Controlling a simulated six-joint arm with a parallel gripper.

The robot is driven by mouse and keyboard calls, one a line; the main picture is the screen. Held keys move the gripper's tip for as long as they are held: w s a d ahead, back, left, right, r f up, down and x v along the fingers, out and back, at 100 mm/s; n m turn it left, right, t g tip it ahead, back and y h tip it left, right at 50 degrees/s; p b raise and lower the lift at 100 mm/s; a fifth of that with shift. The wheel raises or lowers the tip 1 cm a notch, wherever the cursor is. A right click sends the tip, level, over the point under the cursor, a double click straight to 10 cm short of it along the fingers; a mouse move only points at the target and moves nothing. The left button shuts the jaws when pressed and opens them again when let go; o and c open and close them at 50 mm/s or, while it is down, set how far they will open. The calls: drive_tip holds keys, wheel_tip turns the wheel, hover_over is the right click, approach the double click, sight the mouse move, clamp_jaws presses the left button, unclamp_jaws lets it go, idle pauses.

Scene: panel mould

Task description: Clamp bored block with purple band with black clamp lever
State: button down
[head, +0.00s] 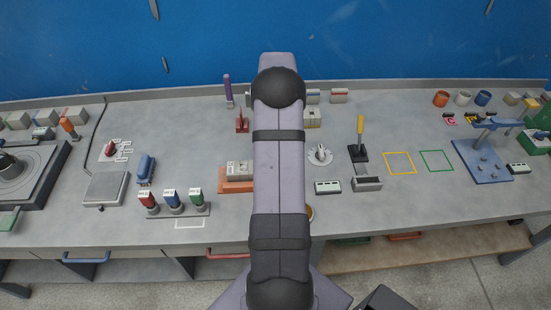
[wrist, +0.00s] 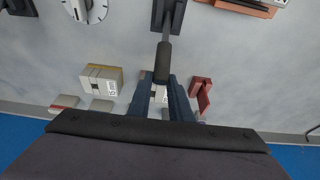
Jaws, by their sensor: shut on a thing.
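In the wrist view, my gripper (wrist: 161,82) has its two blue fingers closed around the dark handle of the black clamp lever (wrist: 164,50). The lever's stem runs up the picture to a dark base (wrist: 168,14), cut by the top edge. In the head view, my arm hides the gripper and this lever. No purple band on a block can be made out. A pale block (wrist: 160,97) shows partly between and behind the fingers; its band is hidden. A grey block (head: 239,168) sits on an orange fixture (head: 232,185) just left of my arm.
A red clamp (head: 242,122) stands left of my arm; it also shows in the wrist view (wrist: 201,93). An orange-banded block (head: 312,118), a dial (head: 320,154) and a yellow-handled lever (head: 360,130) stand to the right. An upright purple handle (head: 228,90) is at the back.

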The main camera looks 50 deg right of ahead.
drive_tip(key=shift+s+a, duration=0.1)
drive_tip(key=shift+s+a+r, duration=0.35)
drive_tip(key=shift+s, duration=0.05)
drive_tip(key=shift+r, duration=0.1)
idle(0.4)
